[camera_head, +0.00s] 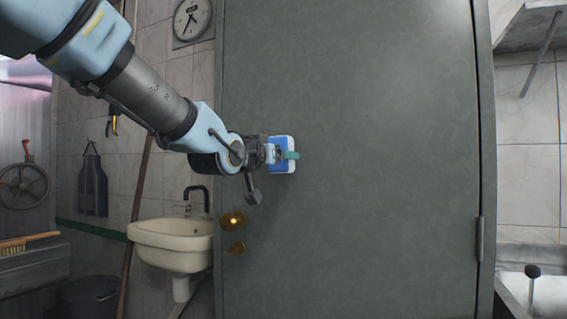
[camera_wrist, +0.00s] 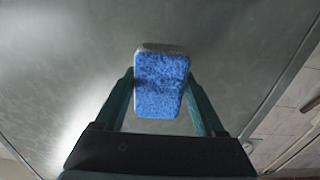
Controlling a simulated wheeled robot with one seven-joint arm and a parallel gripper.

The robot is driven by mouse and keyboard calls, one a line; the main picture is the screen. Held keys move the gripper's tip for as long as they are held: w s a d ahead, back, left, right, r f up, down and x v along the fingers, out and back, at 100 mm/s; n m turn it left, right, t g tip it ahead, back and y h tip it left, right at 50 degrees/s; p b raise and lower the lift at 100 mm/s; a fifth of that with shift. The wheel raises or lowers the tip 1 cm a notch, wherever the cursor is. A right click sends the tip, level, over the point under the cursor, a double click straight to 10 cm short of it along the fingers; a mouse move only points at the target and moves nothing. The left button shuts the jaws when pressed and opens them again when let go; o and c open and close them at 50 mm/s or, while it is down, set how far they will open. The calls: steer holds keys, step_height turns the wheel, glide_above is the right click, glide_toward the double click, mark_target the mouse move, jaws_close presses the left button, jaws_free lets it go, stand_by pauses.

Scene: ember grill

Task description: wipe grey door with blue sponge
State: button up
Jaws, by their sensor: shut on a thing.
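The grey door (camera_head: 370,130) fills the middle of the head view, upright and shut in its frame as far as I can see. My gripper (camera_head: 284,155) is in front of the door's left half, above the brass knob. It is shut on the blue sponge (camera_head: 276,172), which has a white layer on the door side. In the wrist view the sponge (camera_wrist: 160,86) sits between my two teal fingers, with the grey door (camera_wrist: 235,50) behind it. The sponge is at or very close to the door surface; I cannot tell if it touches.
A white washbasin (camera_head: 172,245) with a black tap stands left of the door. A hinge (camera_head: 480,239) is at the right edge. The door's right half is clear.

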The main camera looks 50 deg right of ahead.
steer(key=shift+v, duration=0.9)
steer(key=shift+a, duration=0.1)
steer(key=shift+v, duration=1.4)
